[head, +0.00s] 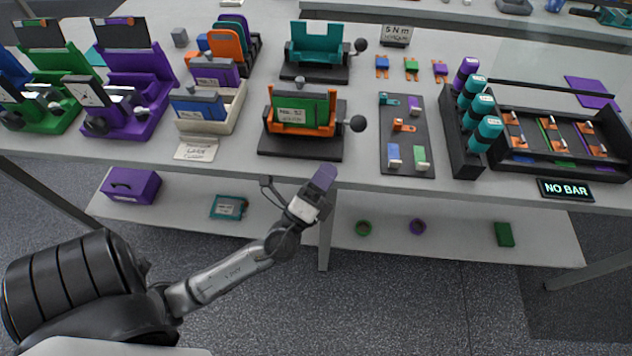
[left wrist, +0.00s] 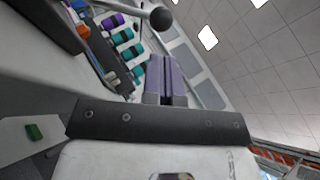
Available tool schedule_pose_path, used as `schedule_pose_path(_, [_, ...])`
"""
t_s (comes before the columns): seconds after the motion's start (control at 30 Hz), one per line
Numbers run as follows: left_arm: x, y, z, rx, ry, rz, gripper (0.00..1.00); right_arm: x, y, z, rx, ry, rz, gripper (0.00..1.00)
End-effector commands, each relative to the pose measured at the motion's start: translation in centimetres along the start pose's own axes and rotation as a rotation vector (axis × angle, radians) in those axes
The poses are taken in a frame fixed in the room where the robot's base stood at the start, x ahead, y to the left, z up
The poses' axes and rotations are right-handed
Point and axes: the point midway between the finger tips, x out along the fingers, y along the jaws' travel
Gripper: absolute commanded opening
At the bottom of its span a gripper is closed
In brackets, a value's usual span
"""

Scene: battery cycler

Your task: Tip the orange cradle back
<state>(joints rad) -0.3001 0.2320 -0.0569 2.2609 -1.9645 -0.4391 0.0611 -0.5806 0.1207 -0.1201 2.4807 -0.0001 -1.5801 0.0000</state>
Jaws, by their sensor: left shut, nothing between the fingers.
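The orange cradle (head: 292,128) stands on a black base (head: 300,147) near the front edge of the table. It holds a green block (head: 313,108) with a label plate in front of it. A lever with a black ball knob (head: 357,124) sticks out at its right. My left gripper (head: 323,178) has purple fingers, shut and empty. In the head view it is in front of the table edge, below the cradle and apart from it. In the left wrist view the shut fingers (left wrist: 167,75) point toward the ball knob (left wrist: 161,18) with a gap between. My right gripper is not in view.
Behind stands a teal cradle (head: 318,42) with its own ball knob. To the right are a dark board (head: 406,165) with small clips and a rack of teal and purple cylinders (head: 460,145). A label card (head: 196,152) lies left. The floor in front is clear.

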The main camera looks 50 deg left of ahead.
Motion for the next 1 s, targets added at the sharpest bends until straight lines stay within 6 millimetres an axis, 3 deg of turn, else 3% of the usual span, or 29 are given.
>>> schedule_pose_path(0.1, [2.5,-0.3,0.1,-0.001,-0.003,-0.001,0.0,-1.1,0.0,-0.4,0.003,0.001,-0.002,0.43])
schedule_pose_path(0.4, [6.3,-0.1,0.0,-0.001,-0.001,0.0,0.0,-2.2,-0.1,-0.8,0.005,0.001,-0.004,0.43])
schedule_pose_path(0.63, [7.4,0.0,0.0,-0.001,0.001,0.0,0.0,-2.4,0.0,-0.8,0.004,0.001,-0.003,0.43])
schedule_pose_path(1.0, [7.5,0.0,0.0,-0.001,0.001,0.0,0.0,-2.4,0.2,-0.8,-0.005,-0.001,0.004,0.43])
